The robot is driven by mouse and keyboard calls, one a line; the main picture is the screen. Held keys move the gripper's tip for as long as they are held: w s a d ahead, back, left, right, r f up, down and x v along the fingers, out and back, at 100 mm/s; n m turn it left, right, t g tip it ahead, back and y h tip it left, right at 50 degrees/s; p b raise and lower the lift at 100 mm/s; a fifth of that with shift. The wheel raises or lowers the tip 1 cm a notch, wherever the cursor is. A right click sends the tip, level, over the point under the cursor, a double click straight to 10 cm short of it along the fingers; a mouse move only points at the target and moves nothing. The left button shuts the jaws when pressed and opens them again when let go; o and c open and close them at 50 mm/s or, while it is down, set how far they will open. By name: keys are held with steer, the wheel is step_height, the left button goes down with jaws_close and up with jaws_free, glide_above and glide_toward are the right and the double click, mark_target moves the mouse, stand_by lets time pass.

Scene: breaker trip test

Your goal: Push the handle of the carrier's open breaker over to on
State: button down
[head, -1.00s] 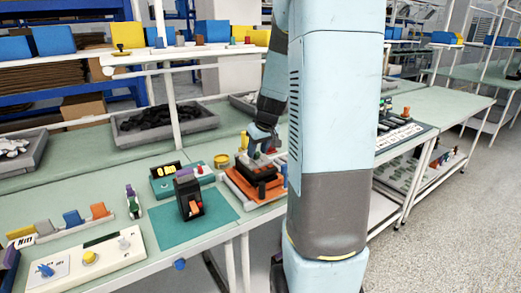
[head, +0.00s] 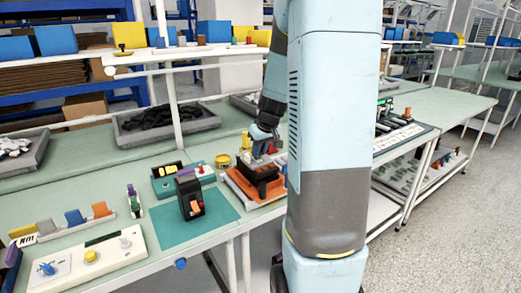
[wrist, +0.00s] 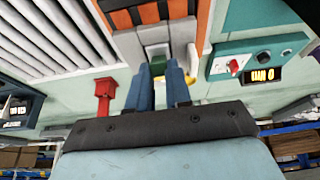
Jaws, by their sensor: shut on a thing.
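The orange carrier (head: 240,190) stands on the bench left of my arm column, with a dark breaker block (head: 262,176) on it. My gripper (head: 262,154) is over the back of that block, pointing down. In the wrist view my two blue fingers (wrist: 172,78) are close together against grey blocks (wrist: 155,36) beside the orange and black carrier top (wrist: 150,12). A small dark green piece (wrist: 158,65) shows between the fingertips, and they appear shut on it. The breaker handle's exact angle is hidden by the fingers.
A black unit with an orange lever (head: 190,198) stands on a teal mat (head: 222,208). Behind it is a teal box with a lit display (head: 168,172). A yellow round tin (head: 222,161) is left of the carrier. A red post (wrist: 105,95) stands near my fingers.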

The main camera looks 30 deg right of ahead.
steer(key=shift+w+a+r+g, duration=0.1)
steer(key=shift+w+r+g, duration=0.05)
steer(key=shift+w+g, duration=0.8)
steer(key=shift+w+a+r+g, duration=0.15)
steer(key=shift+w+g, duration=0.35)
steer(key=shift+g, duration=0.75)
steer(key=w+g, duration=0.1)
steer(key=g, duration=0.2)
steer(key=w+g, duration=0.1)
steer(key=shift+w+f, duration=0.25)
steer(key=shift+w, duration=0.05)
steer(key=shift+w+f+g, duration=0.25)
steer(key=shift+w+g, duration=0.15)
steer(key=shift+g, duration=0.5)
steer(key=shift+w+f+g, duration=0.2)
steer(key=shift+w+g, duration=0.2)
steer(key=shift+g, duration=0.5)
steer(key=c, duration=1)
jaws_free()
steer(key=shift+c, duration=0.2)
steer(key=v, duration=0.7)
steer(key=shift+w, duration=0.25)
